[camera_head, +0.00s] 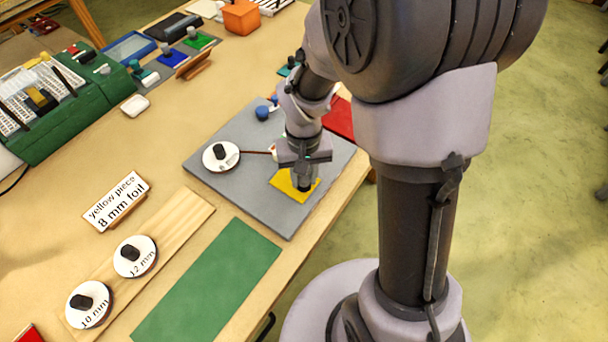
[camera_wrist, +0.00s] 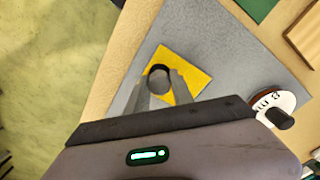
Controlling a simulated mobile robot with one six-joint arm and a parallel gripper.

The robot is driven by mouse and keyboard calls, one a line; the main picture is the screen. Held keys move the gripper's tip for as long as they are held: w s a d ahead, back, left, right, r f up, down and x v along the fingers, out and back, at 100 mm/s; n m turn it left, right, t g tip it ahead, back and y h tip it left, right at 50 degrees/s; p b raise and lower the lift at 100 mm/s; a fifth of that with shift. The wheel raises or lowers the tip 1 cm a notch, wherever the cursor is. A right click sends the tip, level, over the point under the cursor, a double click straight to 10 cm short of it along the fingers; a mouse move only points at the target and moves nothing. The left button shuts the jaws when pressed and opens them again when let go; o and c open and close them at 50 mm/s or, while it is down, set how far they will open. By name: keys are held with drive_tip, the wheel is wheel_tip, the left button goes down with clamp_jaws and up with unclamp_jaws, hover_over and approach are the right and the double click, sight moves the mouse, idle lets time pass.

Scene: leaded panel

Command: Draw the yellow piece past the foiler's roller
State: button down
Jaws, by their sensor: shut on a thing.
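The yellow piece (camera_head: 279,182) lies at the near right of the foiler's grey board (camera_head: 212,178). It also shows in the wrist view (camera_wrist: 190,67). My gripper (camera_wrist: 160,82) is shut on the dark round knob on the yellow piece, with one finger on each side. In the head view my gripper (camera_head: 304,184) hides part of the piece. A white foil spool (camera_head: 221,156) with a black knob sits on the board's left side. A thin copper-coloured strip (camera_head: 256,152) runs from it towards the roller, which my wrist mostly hides.
A sign (camera_head: 117,201) reads "yellow piece 8 mm foil". The 12 mm spool (camera_head: 135,256) and 10 mm spool (camera_head: 88,303) stand on a wooden board. A green mat (camera_head: 210,285) lies clear nearby. A blue knob (camera_head: 262,113) and red sheet (camera_head: 339,118) are behind my gripper.

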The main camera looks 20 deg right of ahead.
drive_tip(key=shift+w+a, duration=0.55)
drive_tip(key=shift+w, duration=0.15)
idle(0.5)
drive_tip(key=shift+w+d, duration=0.1)
drive_tip(key=shift+d, duration=0.05)
drive_tip(key=shift+w+d+p, duration=0.35)
drive_tip(key=shift+w+d, duration=0.45)
drive_tip(key=shift+d, duration=0.35)
drive_tip(key=shift+w+d, duration=0.1)
drive_tip(key=shift+d, duration=0.05)
drive_tip(key=shift+w+d+p, duration=0.35)
drive_tip(key=shift+w+d, duration=0.45)
drive_tip(key=shift+d, duration=0.15)
drive_tip(key=shift+w+d, duration=0.1)
idle(0.5)
drive_tip(key=shift+s+a+b, duration=0.4)
drive_tip(key=shift+s+a, duration=0.6)
drive_tip(key=shift+a, duration=0.2)
drive_tip(key=shift+s+a, duration=0.1)
drive_tip(key=shift+a, duration=0.1)
